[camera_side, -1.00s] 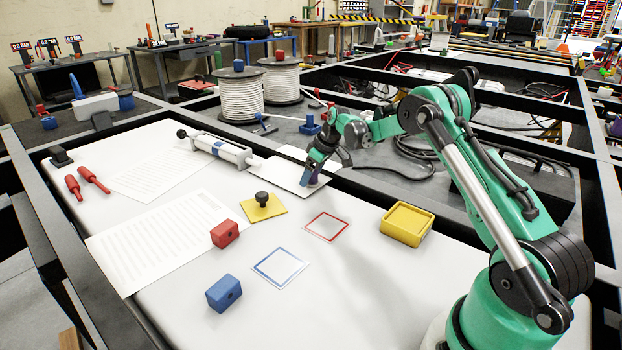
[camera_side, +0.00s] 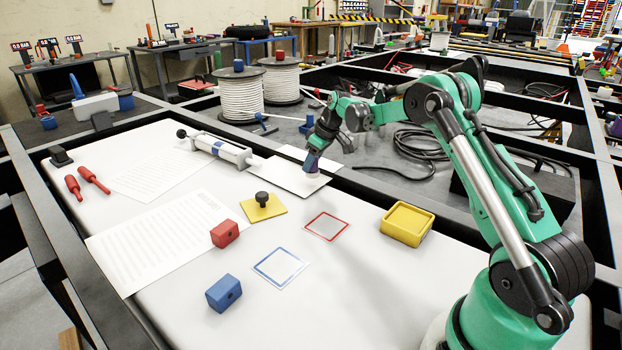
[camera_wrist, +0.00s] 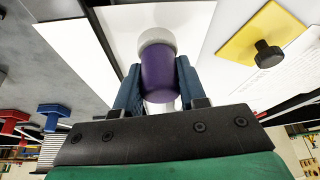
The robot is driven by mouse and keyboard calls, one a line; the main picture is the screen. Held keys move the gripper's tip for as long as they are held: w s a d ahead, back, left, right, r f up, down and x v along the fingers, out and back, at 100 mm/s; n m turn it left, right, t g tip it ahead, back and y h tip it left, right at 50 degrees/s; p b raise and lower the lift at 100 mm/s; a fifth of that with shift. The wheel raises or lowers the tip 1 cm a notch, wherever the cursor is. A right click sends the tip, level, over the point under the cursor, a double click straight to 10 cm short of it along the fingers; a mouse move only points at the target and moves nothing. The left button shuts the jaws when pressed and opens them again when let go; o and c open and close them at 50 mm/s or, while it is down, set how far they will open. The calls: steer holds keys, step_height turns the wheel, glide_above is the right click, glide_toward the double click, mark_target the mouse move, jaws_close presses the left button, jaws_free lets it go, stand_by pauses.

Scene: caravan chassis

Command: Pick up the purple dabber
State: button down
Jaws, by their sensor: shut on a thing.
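The purple dabber (camera_wrist: 160,78) is a purple cylinder with a whitish round end. In the wrist view it sits between the two blue fingers of my gripper (camera_wrist: 158,88), which are shut on it. In the side view my gripper (camera_side: 314,157) points down over a white sheet (camera_side: 283,181) near the back edge of the white table. There the dabber (camera_side: 311,163) is small and partly covered by the fingers. Its pale end is close to the sheet; I cannot tell whether it touches.
A white cylindrical tool (camera_side: 222,149) lies left of my gripper. A yellow plate with a black knob (camera_side: 263,207), a red block (camera_side: 225,233), a blue block (camera_side: 223,293) and a yellow box (camera_side: 407,223) stand nearer. A black frame beam (camera_side: 400,195) runs behind the gripper.

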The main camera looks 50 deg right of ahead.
step_height(320, 180, up, 17)
steer(key=shift+f, duration=0.15)
steer(key=c, duration=1.2)
jaws_free()
steer(key=shift+c, duration=0.2)
jaws_close()
